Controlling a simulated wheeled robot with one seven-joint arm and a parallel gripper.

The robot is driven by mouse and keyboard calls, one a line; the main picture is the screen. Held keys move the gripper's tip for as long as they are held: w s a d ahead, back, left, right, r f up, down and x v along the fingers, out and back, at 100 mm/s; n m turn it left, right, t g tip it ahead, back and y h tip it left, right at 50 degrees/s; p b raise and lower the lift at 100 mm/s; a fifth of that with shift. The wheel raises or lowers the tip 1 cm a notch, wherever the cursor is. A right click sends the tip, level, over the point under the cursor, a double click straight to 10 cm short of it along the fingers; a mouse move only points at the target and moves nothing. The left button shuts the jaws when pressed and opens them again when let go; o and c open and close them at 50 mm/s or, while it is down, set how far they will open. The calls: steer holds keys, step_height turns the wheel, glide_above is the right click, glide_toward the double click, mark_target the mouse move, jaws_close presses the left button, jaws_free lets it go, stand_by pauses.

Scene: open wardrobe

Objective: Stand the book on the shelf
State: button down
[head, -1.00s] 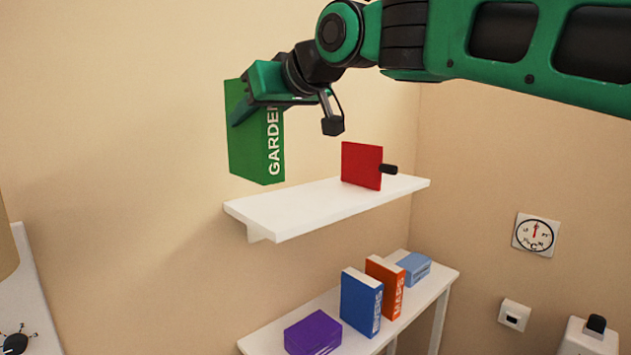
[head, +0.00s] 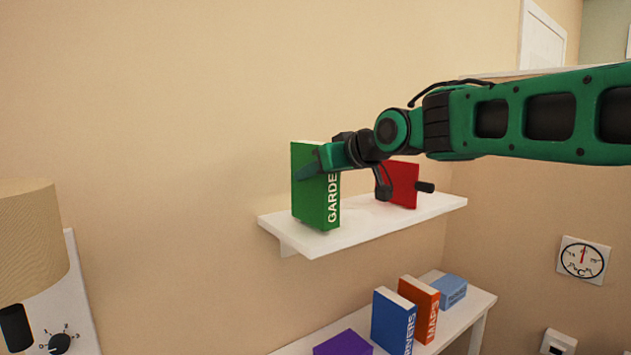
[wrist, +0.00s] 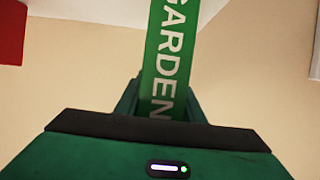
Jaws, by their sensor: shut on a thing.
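The green book (head: 306,202), with "GARDEN" on its spine, is upright at the left part of the white wall shelf (head: 345,236). Its bottom is at or very close to the shelf top; I cannot tell if it touches. My gripper (head: 318,163) is shut on the upper part of the book from the right. In the wrist view the book's spine (wrist: 172,60) runs up between the two fingers (wrist: 160,105).
A red block-like object (head: 403,188) with a dark knob (head: 425,187) stands on the shelf to the right, partly behind my wrist. Blue (head: 392,322), orange (head: 419,305), purple and light blue items sit on a lower table. A lampshade (head: 28,240) is at left.

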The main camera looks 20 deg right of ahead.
steer(key=shift+f, duration=0.55)
steer(key=c, duration=1.2)
jaws_free()
steer(key=shift+f, duration=0.1)
